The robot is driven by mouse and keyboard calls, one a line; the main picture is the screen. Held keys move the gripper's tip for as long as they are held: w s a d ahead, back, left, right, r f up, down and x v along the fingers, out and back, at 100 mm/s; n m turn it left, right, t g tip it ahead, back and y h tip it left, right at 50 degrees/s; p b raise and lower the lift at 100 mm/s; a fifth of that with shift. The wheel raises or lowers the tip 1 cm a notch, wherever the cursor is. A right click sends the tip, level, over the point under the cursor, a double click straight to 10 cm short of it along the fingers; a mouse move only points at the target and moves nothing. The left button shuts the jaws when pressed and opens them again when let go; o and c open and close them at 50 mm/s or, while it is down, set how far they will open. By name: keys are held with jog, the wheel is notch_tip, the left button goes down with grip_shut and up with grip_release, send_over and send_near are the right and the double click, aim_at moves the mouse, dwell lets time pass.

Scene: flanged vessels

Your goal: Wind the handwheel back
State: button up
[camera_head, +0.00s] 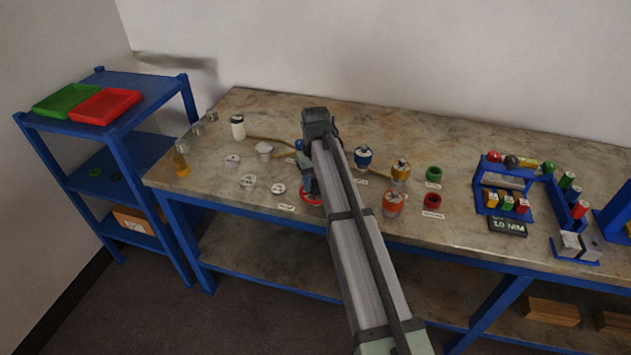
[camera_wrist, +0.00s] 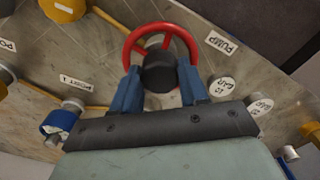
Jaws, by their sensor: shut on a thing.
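The red handwheel (camera_wrist: 159,32) shows at the top middle of the wrist view, with a dark round hub. My gripper (camera_wrist: 160,80) is shut on it, with one blue finger on each side of the wheel. In the head view the handwheel (camera_head: 309,196) is a small red arc near the bench's front edge, partly hidden by my arm. My gripper (camera_head: 307,180) is there above it, mostly hidden. A label reading PUMP (camera_wrist: 222,42) lies beside the wheel.
The stone-topped bench (camera_head: 225,225) holds round metal lids (camera_head: 248,182) left of the wheel. Blue (camera_head: 363,157), yellow (camera_head: 400,170) and orange (camera_head: 393,203) vessels stand right of my arm. A blue shelf with a green tray (camera_head: 66,101) and red tray (camera_head: 105,106) is at left.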

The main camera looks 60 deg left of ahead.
jog(key=shift+n, duration=0.9)
jog(key=o, duration=1.1)
jog(key=shift+c, duration=0.2)
notch_tip(320, 180, up, 14)
jog(key=shift+f, duration=0.1)
